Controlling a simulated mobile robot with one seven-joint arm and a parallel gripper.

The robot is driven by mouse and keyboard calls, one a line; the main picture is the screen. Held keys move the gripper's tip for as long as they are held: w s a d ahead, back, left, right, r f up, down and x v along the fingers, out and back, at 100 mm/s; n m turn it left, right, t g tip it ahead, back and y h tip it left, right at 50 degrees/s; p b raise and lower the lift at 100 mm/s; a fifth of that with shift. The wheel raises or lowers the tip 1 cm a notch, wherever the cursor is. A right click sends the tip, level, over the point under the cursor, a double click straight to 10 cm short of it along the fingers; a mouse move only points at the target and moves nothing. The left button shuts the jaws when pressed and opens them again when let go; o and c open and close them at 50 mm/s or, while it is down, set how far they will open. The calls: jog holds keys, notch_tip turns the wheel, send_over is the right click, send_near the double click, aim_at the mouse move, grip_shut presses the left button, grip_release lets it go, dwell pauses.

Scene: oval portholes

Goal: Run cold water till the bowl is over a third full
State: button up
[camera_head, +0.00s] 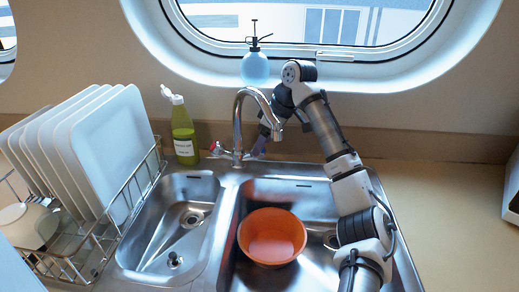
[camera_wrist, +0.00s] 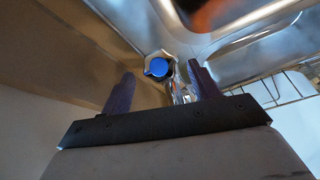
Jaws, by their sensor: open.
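An orange bowl (camera_head: 270,238) stands upright in the right basin, below and in front of the chrome tap (camera_head: 238,125). I see no stream under the spout and cannot make out any water in the bowl. The tap's red-marked knob (camera_head: 214,148) is on its left side. The blue-marked knob (camera_wrist: 158,67) shows in the wrist view between the fingertips of my gripper (camera_wrist: 160,75), which is open. In the head view, my gripper (camera_head: 259,146) is on the tap's right side and hides that knob. Whether the fingers touch the knob is unclear.
A green bottle (camera_head: 183,133) stands left of the tap. A spray bottle (camera_head: 254,66) is on the porthole sill behind it. A rack of white plates (camera_head: 112,145) is at the left. The right counter (camera_head: 440,205) is largely clear.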

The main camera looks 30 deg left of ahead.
jog(key=shift+x, duration=1.95)
jog(key=c, duration=1)
jog(key=shift+o, duration=0.2)
jog(key=shift+n+t+p, duration=0.35)
jog(key=shift+n+t, duration=0.25)
jog(key=shift+n, duration=0.4)
jog(key=o, duration=1)
jog(key=shift+c, duration=0.2)
jog(key=b+v, duration=0.1)
jog(key=v, duration=1.3)
